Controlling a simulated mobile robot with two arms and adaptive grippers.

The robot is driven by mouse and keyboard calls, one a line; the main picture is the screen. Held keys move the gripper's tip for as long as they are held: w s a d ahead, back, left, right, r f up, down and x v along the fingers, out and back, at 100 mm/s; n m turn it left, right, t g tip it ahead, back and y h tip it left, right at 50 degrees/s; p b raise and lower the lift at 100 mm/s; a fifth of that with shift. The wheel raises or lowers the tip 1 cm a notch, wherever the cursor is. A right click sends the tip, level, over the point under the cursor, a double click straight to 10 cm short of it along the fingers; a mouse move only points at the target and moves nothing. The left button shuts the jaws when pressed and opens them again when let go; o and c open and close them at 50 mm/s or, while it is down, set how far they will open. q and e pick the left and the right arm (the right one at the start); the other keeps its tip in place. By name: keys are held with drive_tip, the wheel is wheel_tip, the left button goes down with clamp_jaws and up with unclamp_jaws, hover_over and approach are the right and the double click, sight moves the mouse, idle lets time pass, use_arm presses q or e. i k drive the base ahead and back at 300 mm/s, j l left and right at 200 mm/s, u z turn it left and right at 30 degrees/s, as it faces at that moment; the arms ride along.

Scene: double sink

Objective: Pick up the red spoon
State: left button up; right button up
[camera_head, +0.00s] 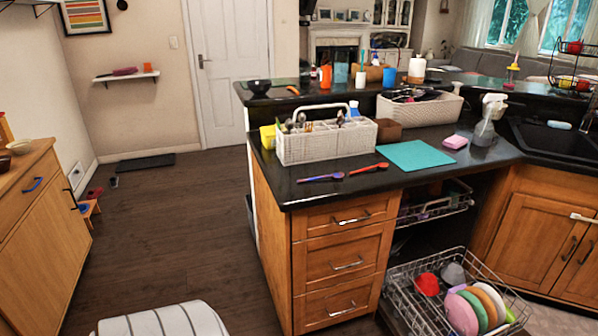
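The red spoon (368,169) lies on the dark countertop (400,184) near its front edge, just left of the teal mat. A purple-blue spoon (318,178) lies close to its left, nearly in line with it. Neither of my grippers is in view, and nothing covers the red spoon.
A white cutlery caddy (318,145) stands behind the spoons. The teal mat (413,155) and a pink sponge (455,142) lie to the right. Below, a dish rack (405,310) is pulled out. Wooden drawers (345,250) are shut. Open floor lies left.

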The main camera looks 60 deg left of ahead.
sight(384, 166)
drive_tip(key=u, duration=1.5)
